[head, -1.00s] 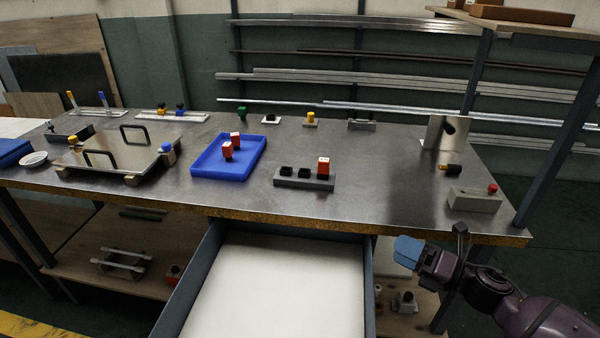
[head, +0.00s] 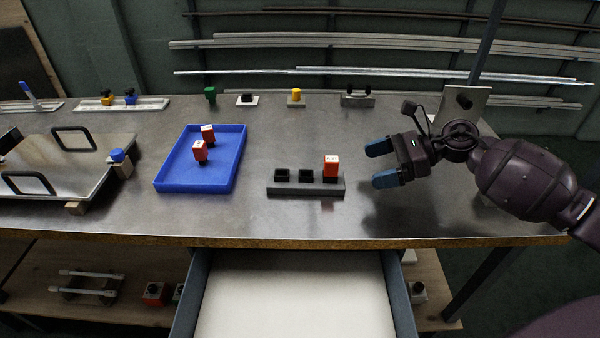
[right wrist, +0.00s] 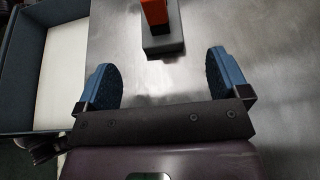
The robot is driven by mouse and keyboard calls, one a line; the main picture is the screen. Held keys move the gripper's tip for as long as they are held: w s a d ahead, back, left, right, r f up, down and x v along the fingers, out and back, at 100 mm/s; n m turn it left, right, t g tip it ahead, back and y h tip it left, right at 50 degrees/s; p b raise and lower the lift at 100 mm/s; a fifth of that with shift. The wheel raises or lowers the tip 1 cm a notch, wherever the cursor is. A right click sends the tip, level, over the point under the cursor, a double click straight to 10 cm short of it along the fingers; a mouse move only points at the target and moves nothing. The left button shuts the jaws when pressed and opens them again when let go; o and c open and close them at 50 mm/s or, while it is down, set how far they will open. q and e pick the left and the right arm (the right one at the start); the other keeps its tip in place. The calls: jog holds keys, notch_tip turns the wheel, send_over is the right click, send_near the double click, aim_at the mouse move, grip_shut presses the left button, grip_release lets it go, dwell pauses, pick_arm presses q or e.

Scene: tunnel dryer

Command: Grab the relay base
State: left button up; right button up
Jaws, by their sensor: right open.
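The relay base is a dark grey block (head: 283,190) on the steel bench top. It has two empty black sockets and a red relay (head: 331,167) standing in its right one. My right gripper (head: 381,163) is open and empty, to the right of the base and apart from it, fingers pointing left. In the right wrist view, the end of the base (right wrist: 163,46) with the red relay (right wrist: 154,12) on it lies ahead, between the lines of the two blue fingers (right wrist: 162,70). My left gripper is not in view.
A blue tray (head: 196,187) with two red relays stands left of the base. An open drawer (head: 200,290) juts out below the bench front. A metal plate with handles (head: 68,172) is at far left. Small fixtures line the back edge. Bench around the base is clear.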

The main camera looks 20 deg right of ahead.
aim_at(333, 174)
jog(key=x, duration=0.4)
jog(key=shift+a+f, duration=0.1)
jog(key=shift+a, duration=0.15)
jog(key=shift+b+x, duration=0.45)
jog(key=shift+x, duration=2.35)
jog(key=shift+w, duration=0.15)
jog(key=c, duration=1)
jog(key=shift+c, duration=0.6)
jog(key=shift+r, duration=0.25)
